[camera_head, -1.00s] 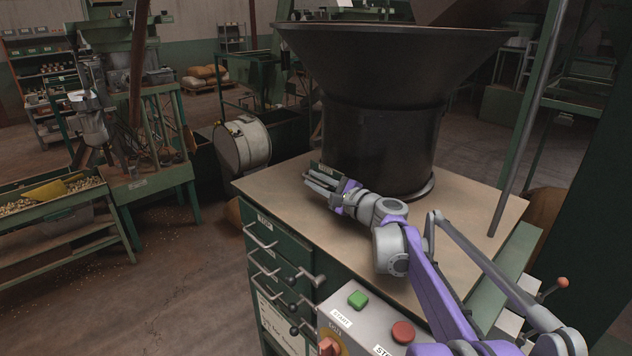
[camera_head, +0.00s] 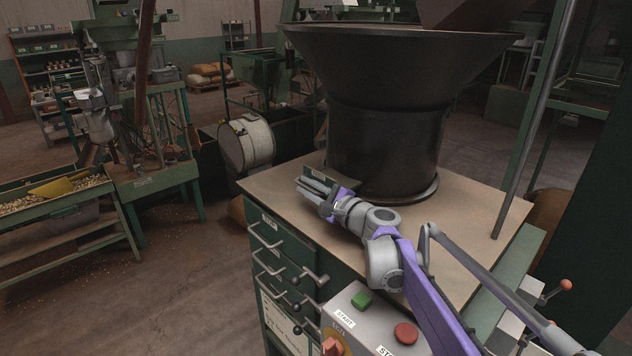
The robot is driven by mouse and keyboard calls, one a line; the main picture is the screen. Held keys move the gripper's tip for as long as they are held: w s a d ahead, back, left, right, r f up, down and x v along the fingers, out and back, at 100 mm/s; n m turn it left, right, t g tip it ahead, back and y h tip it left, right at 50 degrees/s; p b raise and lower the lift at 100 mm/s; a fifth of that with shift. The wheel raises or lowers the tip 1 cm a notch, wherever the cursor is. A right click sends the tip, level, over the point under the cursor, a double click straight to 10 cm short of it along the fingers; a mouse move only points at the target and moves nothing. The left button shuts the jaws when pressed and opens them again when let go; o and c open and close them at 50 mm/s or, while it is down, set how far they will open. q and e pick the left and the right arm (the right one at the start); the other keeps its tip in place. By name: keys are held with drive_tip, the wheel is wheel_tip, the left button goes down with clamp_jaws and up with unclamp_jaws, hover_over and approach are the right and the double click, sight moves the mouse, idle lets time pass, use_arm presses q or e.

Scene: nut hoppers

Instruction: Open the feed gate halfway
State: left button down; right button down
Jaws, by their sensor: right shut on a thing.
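A large dark hopper (camera_head: 382,125) with a wide flared rim stands on a tan-topped cabinet. A small dark green plate, seemingly the feed gate (camera_head: 319,177), sticks out at the lower left of the hopper's body. My right gripper (camera_head: 313,189) lies low over the tan top in front of this plate, its grey fingers pointing left. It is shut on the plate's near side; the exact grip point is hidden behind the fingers. How far the gate's opening is uncovered cannot be seen. My left gripper is out of view.
The tan cabinet top (camera_head: 470,215) is clear to the right of the hopper. Drawers with bar handles (camera_head: 285,262) face front left. A control box with a green button (camera_head: 361,299) and a red button (camera_head: 405,333) sits below my right arm. A slanted post (camera_head: 535,120) rises at right.

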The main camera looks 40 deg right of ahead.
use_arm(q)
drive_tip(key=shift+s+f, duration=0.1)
use_arm(e)
drive_tip(key=shift+s+f, duration=0.1)
drive_tip(key=shift+f, duration=0.2)
drive_tip(key=c, duration=1.1)
unclamp_jaws()
drive_tip(key=shift+o, duration=0.9)
drive_tip(key=shift+d, duration=0.15)
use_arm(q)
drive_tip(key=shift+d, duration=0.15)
use_arm(e)
drive_tip(key=shift+d, duration=0.1)
drive_tip(key=shift+r, duration=0.1)
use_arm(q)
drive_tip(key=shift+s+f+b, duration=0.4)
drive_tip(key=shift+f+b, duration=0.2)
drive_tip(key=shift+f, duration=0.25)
use_arm(e)
drive_tip(key=s, duration=0.7)
drive_tip(key=s+d, duration=0.1)
drive_tip(key=s, duration=0.2)
drive_tip(key=shift+s, duration=0.35)
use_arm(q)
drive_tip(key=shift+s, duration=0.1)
use_arm(e)
drive_tip(key=shift+a, duration=0.1)
